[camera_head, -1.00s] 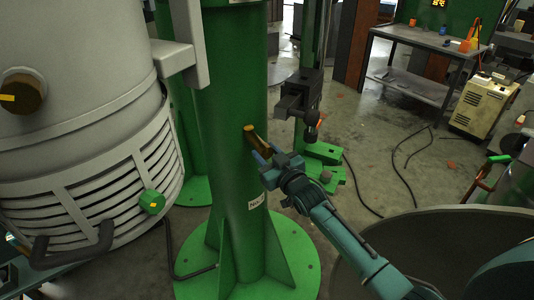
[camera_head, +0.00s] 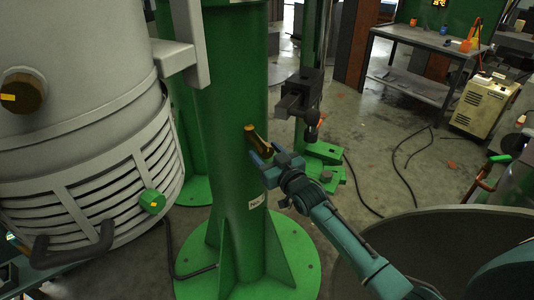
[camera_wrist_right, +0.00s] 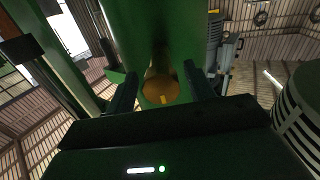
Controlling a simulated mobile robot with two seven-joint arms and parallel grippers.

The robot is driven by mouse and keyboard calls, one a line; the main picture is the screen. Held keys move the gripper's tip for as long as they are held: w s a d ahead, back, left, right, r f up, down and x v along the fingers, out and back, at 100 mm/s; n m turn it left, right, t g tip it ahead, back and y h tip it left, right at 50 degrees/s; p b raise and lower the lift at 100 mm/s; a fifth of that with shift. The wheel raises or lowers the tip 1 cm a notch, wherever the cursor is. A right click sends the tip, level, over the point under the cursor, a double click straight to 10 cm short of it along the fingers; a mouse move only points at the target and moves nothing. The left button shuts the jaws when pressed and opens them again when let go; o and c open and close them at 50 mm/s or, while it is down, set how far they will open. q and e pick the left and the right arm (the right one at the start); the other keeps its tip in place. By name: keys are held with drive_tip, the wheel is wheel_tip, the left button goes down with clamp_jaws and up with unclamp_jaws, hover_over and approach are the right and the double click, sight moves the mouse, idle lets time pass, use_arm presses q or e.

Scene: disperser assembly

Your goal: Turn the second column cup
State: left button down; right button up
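The brass-coloured cup (camera_head: 254,133) sticks out of the side of the green column (camera_head: 232,100), which bears a small white label. My right gripper (camera_head: 265,154) is at the cup's outer end. In the wrist view its two dark fingers (camera_wrist_right: 160,92) stand apart on either side of the cup, with gaps visible, so it is open. Whether a finger touches the cup cannot be told.
A large grey vessel (camera_head: 75,90) with a brass knob (camera_head: 22,92) and a green knob (camera_head: 152,201) stands left of the column. A dark clamp on a green stand (camera_head: 300,95) is just right of it. A wide round tub (camera_head: 440,235) lies under my right arm.

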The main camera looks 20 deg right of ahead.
drive_tip(key=shift+o, duration=0.4)
drive_tip(key=shift+s, duration=0.15)
drive_tip(key=shift+s+d, duration=0.1)
drive_tip(key=shift+s, duration=0.15)
drive_tip(key=b+v, duration=0.1)
drive_tip(key=v, duration=1.1)
drive_tip(key=shift+s, duration=0.2)
drive_tip(key=s+a+f+g, duration=0.3)
drive_tip(key=s+f, duration=0.6)
drive_tip(key=s, duration=0.1)
drive_tip(key=s+a+f+g+h, duration=0.1)
drive_tip(key=s+a+f+g, duration=0.2)
drive_tip(key=s+f, duration=0.7)
drive_tip(key=shift+s+a+f+m+g, duration=0.3)
drive_tip(key=shift+s+g, duration=0.35)
drive_tip(key=shift+g, duration=0.15)
